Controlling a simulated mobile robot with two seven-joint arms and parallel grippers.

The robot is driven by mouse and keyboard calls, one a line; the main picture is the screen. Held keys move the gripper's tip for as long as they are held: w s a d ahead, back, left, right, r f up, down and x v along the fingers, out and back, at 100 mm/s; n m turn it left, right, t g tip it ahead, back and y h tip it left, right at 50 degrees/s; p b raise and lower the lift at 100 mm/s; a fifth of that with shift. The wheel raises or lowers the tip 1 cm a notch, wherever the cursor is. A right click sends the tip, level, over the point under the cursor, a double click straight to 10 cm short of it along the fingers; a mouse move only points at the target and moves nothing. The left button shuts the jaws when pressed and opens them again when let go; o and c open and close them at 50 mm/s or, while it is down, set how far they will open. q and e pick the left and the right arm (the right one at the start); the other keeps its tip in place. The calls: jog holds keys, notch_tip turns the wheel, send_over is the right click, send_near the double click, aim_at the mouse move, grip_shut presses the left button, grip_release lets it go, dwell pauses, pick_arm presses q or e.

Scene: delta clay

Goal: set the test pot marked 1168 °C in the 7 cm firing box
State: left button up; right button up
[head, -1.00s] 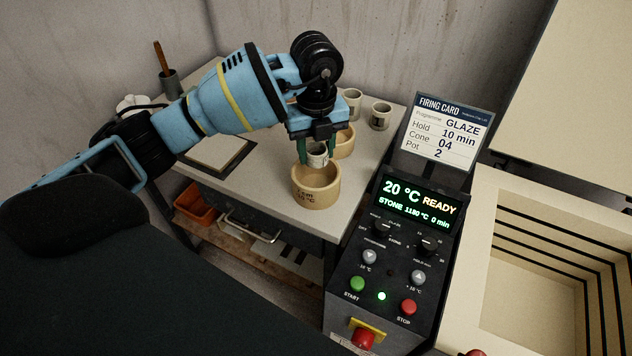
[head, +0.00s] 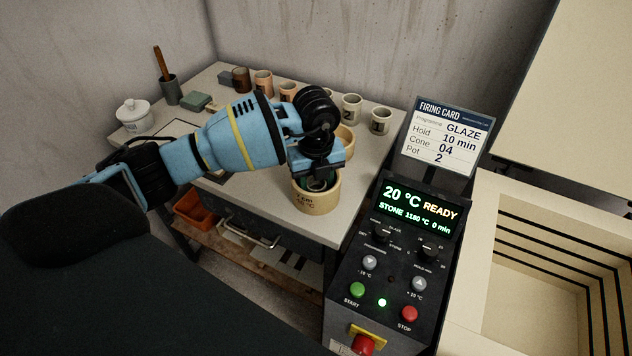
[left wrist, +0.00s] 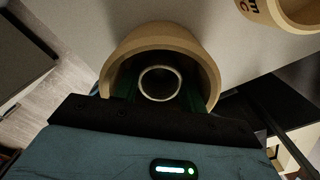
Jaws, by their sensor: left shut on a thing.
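The firing box (head: 317,201) is a round tan tub at the front edge of the table; its printed label is too small to read surely. My left gripper (head: 319,182) points down into its mouth, shut on a small pale pot. In the left wrist view the pot's round rim (left wrist: 160,69) shows inside the firing box (left wrist: 208,59), between the green fingers of my left gripper (left wrist: 160,88). The pot's mark is hidden, and I cannot tell whether it touches the box floor. My right gripper is not in view.
A second tan box (head: 346,139) stands just behind. Several cups, two of them pale (head: 381,120), line the table's back. The kiln control panel (head: 385,260) reads 20 °C READY. A firing card (head: 446,137) and the open kiln (head: 540,270) are at the right.

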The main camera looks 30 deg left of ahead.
pick_arm(q)
jog(key=shift+f, duration=0.2)
jog(key=o, duration=0.7)
notch_tip(320, 180, up, 12)
jog(key=shift+r+p, duration=0.25)
jog(key=shift+p, duration=0.1)
